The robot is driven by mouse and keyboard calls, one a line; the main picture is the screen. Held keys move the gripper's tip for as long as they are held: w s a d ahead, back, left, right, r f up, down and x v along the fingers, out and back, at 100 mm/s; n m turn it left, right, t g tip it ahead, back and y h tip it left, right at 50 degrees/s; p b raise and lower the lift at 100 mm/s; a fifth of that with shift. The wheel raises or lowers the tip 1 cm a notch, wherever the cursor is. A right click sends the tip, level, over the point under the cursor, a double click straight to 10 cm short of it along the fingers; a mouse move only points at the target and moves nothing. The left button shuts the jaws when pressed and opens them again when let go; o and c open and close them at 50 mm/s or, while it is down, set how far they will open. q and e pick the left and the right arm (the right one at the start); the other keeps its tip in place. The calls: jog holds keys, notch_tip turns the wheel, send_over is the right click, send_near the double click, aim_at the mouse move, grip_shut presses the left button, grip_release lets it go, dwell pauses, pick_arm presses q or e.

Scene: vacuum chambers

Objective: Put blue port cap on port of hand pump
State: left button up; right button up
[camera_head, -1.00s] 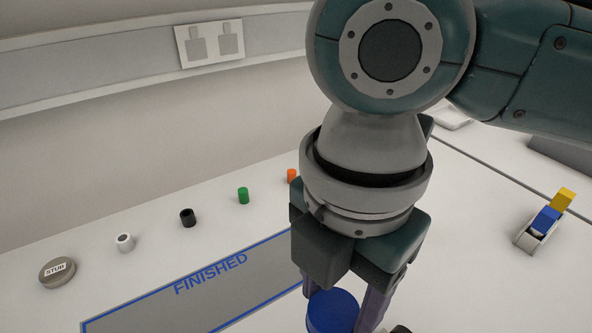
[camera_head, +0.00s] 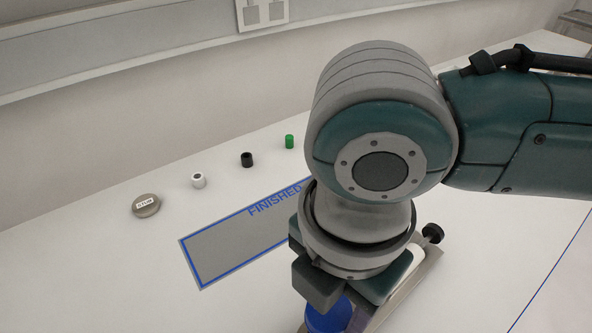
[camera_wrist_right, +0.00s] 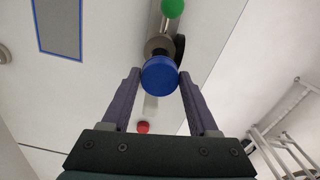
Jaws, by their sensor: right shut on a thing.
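My right gripper (camera_wrist_right: 160,75) is shut on the blue port cap (camera_wrist_right: 160,78), which sits between its fingertips in the wrist view. In the head view the blue cap (camera_head: 329,315) shows below the gripper at the bottom edge. A device that looks like the hand pump is partly hidden behind my right arm, with a black knob (camera_head: 433,233) and a grey base (camera_head: 420,277). In the wrist view a grey round part (camera_wrist_right: 159,44) lies just beyond the cap. I cannot tell whether the cap touches it. My left gripper is not in view.
A grey mat marked FINISHED (camera_head: 235,250) lies empty where visible. A grey round lid (camera_head: 146,205), a white cap (camera_head: 198,180), a black cap (camera_head: 246,160) and a green cap (camera_head: 289,141) stand along the back. The table at front left is clear.

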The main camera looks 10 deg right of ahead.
jog(key=shift+r+p, duration=0.15)
jog(key=shift+p, duration=0.25)
jog(key=shift+f+b, duration=1.45)
jog(key=shift+f, duration=0.75)
jog(key=shift+a+f+b, duration=0.1)
jog(key=shift+f+b, duration=0.95)
jog(key=shift+f, duration=0.55)
jog(key=shift+f+b, duration=0.3)
jog(key=shift+f, duration=0.25)
jog(key=o, duration=1.4)
jog(key=shift+r, duration=0.1)
